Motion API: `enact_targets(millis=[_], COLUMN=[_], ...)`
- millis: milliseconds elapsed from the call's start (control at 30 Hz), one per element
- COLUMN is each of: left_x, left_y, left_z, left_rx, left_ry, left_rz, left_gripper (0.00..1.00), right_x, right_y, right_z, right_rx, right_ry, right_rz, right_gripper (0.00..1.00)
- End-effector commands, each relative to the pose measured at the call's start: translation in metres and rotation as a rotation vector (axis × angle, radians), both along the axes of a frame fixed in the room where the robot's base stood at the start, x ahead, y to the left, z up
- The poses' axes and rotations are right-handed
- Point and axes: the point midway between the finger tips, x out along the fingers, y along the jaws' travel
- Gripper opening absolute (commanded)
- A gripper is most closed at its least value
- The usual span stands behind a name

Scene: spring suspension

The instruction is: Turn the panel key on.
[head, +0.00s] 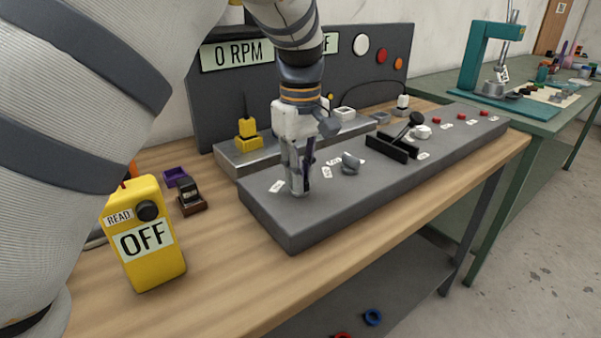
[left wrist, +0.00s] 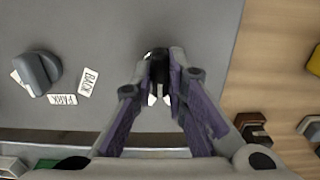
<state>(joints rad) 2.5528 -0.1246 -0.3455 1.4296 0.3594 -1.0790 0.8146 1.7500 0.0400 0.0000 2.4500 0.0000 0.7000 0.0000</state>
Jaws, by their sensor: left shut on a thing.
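My left gripper (head: 297,188) points down at the near left end of the grey control panel (head: 265,212). In the left wrist view its fingers (left wrist: 158,85) are closed together around a small dark thing (left wrist: 158,66), which looks like the panel key. The fingers hide most of it, so I cannot tell which way it is turned. A white label (head: 277,187) lies on the panel just left of the fingertips. My right gripper is in neither view.
A grey knob (head: 350,162) with labels and a black lever (head: 393,147) stand right of the gripper on the panel. An upright dark board (head: 225,105) reads 0 RPM behind. A yellow meter (head: 155,265) reading OFF stands on the bench at left.

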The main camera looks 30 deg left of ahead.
Motion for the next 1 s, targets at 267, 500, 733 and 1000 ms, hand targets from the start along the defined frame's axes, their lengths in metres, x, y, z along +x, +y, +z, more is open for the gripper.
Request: enact_targets(millis=[267, 500, 733, 1000], left_x=[-0.0001, -0.0001, -0.0001, -0.0002], left_y=[0.0002, 0.0003, 0.0004, 0.0004], left_z=[0.0002, 0.0003, 0.0005, 0.0005], left_rx=[-0.002, 0.0, 0.0, 0.001], left_ry=[0.0, -0.001, -0.002, -0.001], left_rz=[-0.171, -0.343, -0.464, -0.533], left_gripper=[0.0, 0.0, 0.0, 0.0], right_x=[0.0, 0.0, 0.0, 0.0], right_y=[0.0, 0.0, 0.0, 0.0], right_z=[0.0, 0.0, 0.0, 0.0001], right_rx=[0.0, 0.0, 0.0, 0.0], right_ry=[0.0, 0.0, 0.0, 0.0], right_rz=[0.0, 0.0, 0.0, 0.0], right_gripper=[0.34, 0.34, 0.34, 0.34])
